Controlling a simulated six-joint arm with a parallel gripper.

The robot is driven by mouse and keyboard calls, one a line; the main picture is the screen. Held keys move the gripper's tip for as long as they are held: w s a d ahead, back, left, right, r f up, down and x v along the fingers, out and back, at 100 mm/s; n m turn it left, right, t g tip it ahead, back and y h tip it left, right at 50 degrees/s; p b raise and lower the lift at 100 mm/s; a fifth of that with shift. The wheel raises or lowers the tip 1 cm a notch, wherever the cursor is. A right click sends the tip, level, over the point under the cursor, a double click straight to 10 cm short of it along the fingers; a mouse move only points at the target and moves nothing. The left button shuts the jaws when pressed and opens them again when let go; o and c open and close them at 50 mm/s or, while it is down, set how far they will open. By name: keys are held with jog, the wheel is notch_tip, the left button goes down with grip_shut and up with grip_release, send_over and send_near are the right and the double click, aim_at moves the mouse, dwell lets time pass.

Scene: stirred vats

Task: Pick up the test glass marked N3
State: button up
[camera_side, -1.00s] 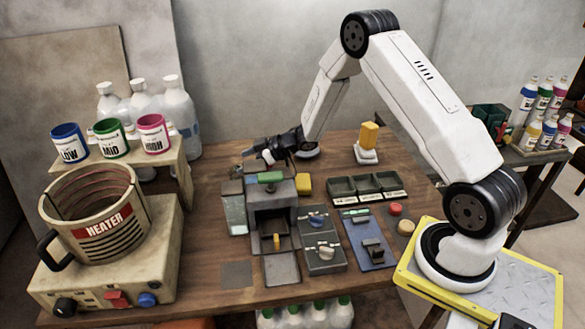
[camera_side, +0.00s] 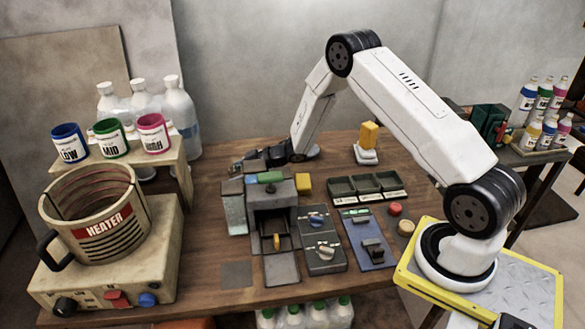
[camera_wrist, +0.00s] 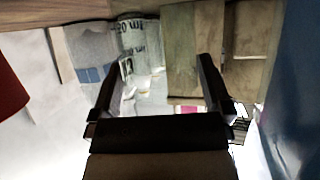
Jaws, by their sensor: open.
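My gripper (camera_wrist: 157,64) is open in the wrist view, its two dark fingers spread apart. A clear glass with upside-down printed volume marks (camera_wrist: 138,40) shows beyond and partly between the fingers, nearer the left one. The fingers do not appear to touch it. A dark character on a pale patch shows on it, but I cannot read it surely as N3. In the side view, my gripper (camera_side: 248,164) is low at the back of the bench, behind the grey machine. No test glass can be made out there.
The grey machine with a green top piece (camera_side: 270,177) stands just in front of my gripper. A yellow block (camera_side: 304,184) and dark trays (camera_side: 367,186) are to its right. The labelled heater (camera_side: 95,222) and cup shelf stand left.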

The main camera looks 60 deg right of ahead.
jog(key=shift+c, duration=0.2)
jog(key=c, duration=1)
jog(key=shift+r, duration=0.15)
notch_tip(320, 180, up, 18)
jog(key=shift+f, duration=0.1)
dwell(0.4)
